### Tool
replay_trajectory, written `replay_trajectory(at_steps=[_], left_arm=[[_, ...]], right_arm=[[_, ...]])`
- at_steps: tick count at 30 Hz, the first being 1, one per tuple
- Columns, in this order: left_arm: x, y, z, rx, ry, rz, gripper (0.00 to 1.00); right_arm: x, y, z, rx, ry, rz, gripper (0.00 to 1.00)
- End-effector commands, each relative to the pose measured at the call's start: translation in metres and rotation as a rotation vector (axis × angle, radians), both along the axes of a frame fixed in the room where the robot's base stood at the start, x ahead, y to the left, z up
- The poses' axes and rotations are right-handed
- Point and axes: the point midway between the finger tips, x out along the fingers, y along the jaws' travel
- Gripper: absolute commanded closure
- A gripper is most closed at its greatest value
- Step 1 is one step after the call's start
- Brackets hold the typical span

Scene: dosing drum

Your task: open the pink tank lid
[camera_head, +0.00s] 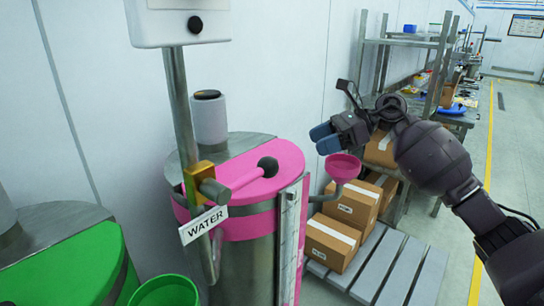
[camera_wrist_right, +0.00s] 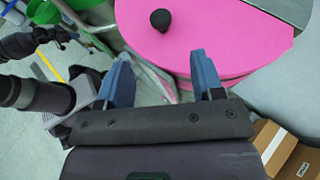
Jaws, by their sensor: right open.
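The pink tank lid (camera_head: 262,166) lies flat and shut on the front part of the steel tank (camera_head: 250,265). Its black knob (camera_head: 267,166) stands up near the middle of the lid. My right gripper (camera_head: 325,140) is to the right of the lid, apart from it, with blue fingertips pointing left. In the right wrist view, my right gripper (camera_wrist_right: 164,78) is open and empty. The pink lid (camera_wrist_right: 225,40) and its black knob (camera_wrist_right: 160,19) show beyond the fingers there, and nothing is between them. My left gripper is not seen in the head view.
A pink funnel (camera_head: 343,166) sticks out at the tank's right side. A valve with a WATER sign (camera_head: 204,224) and a post stand at its left. A green tank (camera_head: 75,270) is at lower left. Boxes (camera_head: 333,240) lie on a pallet (camera_head: 375,270) at the right.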

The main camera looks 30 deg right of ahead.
Motion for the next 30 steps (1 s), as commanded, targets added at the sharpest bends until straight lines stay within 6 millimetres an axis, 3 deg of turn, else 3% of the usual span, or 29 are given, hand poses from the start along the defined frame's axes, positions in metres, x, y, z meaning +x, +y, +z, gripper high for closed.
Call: replay_trajectory(at_steps=[7,21,30], left_arm=[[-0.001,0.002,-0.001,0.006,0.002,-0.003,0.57],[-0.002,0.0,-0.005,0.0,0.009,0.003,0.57],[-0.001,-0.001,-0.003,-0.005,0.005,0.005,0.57]], right_arm=[[0.007,0.016,-0.007,-0.003,-0.015,0.011,0.39],[0.037,0.078,-0.035,0.0,-0.015,0.01,0.39],[0.043,0.091,-0.041,-0.002,-0.013,0.009,0.39]])
